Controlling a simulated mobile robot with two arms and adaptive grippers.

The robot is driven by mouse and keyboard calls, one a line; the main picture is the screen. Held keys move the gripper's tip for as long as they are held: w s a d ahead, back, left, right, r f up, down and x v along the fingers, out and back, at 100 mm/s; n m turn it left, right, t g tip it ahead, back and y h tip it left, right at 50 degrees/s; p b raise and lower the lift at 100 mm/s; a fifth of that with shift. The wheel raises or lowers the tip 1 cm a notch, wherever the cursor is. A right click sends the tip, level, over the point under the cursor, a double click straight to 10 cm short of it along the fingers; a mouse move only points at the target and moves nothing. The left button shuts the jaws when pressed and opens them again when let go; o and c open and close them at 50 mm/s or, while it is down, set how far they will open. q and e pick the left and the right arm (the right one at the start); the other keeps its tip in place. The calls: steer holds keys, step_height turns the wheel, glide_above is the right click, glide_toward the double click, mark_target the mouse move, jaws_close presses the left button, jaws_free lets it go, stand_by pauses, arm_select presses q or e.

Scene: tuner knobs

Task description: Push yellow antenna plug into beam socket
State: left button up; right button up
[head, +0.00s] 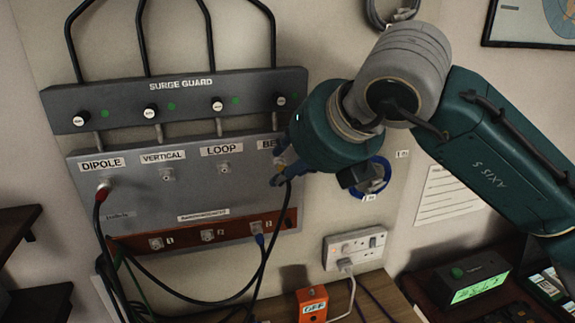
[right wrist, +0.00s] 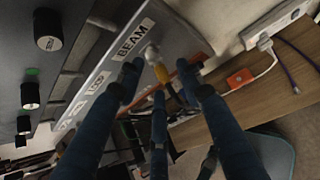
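The yellow antenna plug (right wrist: 161,73) is at the beam socket (right wrist: 152,52), its front end against the pale connector in the right wrist view. I cannot tell how deep it sits. A dark cable runs from its back. The "BEAM" label (right wrist: 133,40) is beside it. My right gripper (right wrist: 158,80) has its blue fingers spread around the plug, with visible gaps between fingers and plug. In the head view my right gripper (head: 279,168) is at the panel's right end and partly hides the beam label and socket. My left gripper is not in view.
On the grey panel (head: 130,215), a red plug (head: 103,188) is in the dipole socket; the vertical (head: 167,174) and loop (head: 224,167) sockets are empty. A blue plug (head: 257,228) sits in the brown strip below. The surge guard (head: 180,98) with knobs is above. Cables hang underneath.

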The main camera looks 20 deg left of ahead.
steer(key=v, duration=1.1)
steer(key=shift+s, duration=0.15)
